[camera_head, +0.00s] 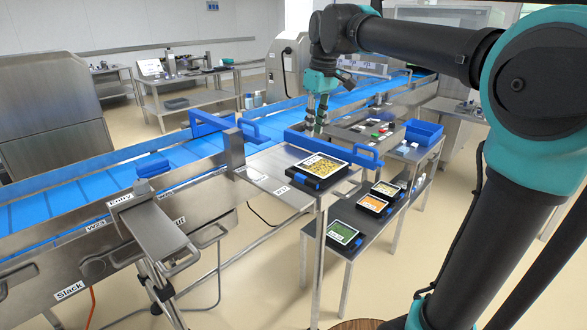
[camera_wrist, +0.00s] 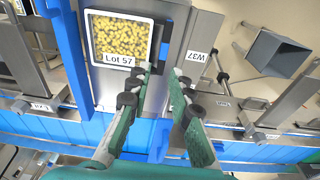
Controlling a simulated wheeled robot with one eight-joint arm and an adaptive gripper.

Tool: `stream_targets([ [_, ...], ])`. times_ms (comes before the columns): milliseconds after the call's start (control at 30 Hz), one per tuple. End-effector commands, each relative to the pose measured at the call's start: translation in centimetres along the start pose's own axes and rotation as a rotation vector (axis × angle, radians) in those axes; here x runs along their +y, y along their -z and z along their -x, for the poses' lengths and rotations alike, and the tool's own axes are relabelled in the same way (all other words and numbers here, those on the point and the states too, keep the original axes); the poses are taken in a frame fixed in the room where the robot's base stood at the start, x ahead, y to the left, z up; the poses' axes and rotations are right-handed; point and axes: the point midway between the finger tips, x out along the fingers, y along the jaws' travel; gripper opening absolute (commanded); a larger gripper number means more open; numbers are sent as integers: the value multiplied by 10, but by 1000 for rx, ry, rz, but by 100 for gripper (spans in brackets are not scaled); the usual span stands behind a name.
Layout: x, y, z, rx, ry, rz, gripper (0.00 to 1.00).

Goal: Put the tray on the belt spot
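A black tray of yellow food (camera_head: 320,167) with a white label sits on a metal plate beside the blue belt (camera_head: 170,158). In the wrist view the tray (camera_wrist: 121,40) is at upper left, with its label reading "Lot 57". My gripper (camera_head: 316,124) points down beyond the tray, near the belt's blue side rail. In the wrist view my gripper's (camera_wrist: 163,76) two fingers stand apart, with no object clearly held between them. The tray lies just beyond the left finger, apart from the grip. I cannot tell which part of the belt is the spot.
A blue bar with a loop (camera_head: 335,148) stands by the tray's far side. Trays of green (camera_head: 342,235) and orange (camera_head: 372,203) food sit on a lower table, with another behind. A blue crate (camera_head: 424,132) is at right.

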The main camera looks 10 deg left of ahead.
Motion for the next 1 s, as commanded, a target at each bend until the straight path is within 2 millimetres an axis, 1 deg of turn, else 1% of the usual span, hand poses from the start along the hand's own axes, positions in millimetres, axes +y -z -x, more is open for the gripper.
stream_targets([
  [33,-4,5,7,-4,4,19,21],
  [67,-5,6,9,-6,6,27,21],
  [167,-7,9,7,-8,9,38,21],
  [267,-7,8,-8,-8,9,38,21],
  [600,-7,8,-76,-8,8,36,21],
  [700,-7,7,-92,-8,8,35,21],
  [800,-7,7,-103,-8,8,35,21],
  [1000,-7,7,-114,-8,8,35,21],
])
